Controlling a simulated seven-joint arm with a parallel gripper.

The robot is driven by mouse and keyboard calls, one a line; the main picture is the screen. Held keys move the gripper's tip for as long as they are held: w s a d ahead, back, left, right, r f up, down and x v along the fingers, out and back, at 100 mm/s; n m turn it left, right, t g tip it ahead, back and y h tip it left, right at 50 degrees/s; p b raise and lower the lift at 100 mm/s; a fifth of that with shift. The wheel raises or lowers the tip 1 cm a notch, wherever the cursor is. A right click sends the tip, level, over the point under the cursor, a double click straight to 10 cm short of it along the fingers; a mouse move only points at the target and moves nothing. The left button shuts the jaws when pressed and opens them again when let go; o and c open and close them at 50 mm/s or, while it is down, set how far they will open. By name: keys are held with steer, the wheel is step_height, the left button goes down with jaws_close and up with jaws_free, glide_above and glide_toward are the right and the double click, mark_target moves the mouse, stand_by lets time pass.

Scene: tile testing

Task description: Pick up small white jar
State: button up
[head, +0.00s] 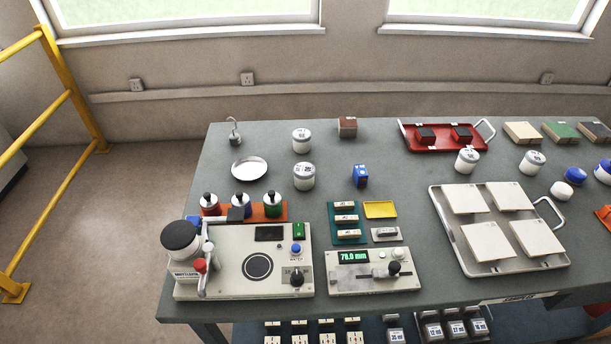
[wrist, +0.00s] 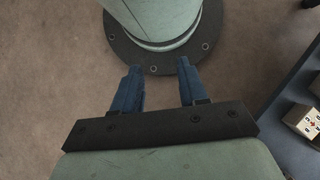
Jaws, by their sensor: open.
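Several white jars stand on the grey table in the head view. Two are left of centre, one behind (head: 302,141) and one in front (head: 304,177). Two more are on the right, one by the red tray (head: 467,161) and one further right (head: 532,163). A smaller, rounded white jar (head: 561,191) stands near the right edge. I cannot tell for certain which is the task's jar. My gripper (wrist: 159,68) shows in the wrist view, open and empty over the brown floor, away from the jars. It is not in the head view.
The grey table (head: 400,190) also holds a red tray (head: 425,149), a metal tray with white tiles (head: 440,215), and two instruments (head: 222,285), (head: 345,284). Blue-topped jars (head: 604,172) crowd the right edge. The wrist view shows a shelf edge (wrist: 285,105) at right.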

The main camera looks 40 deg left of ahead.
steer(key=shift+o, duration=0.2)
steer(key=o, duration=0.9)
steer(key=shift+w, duration=0.1)
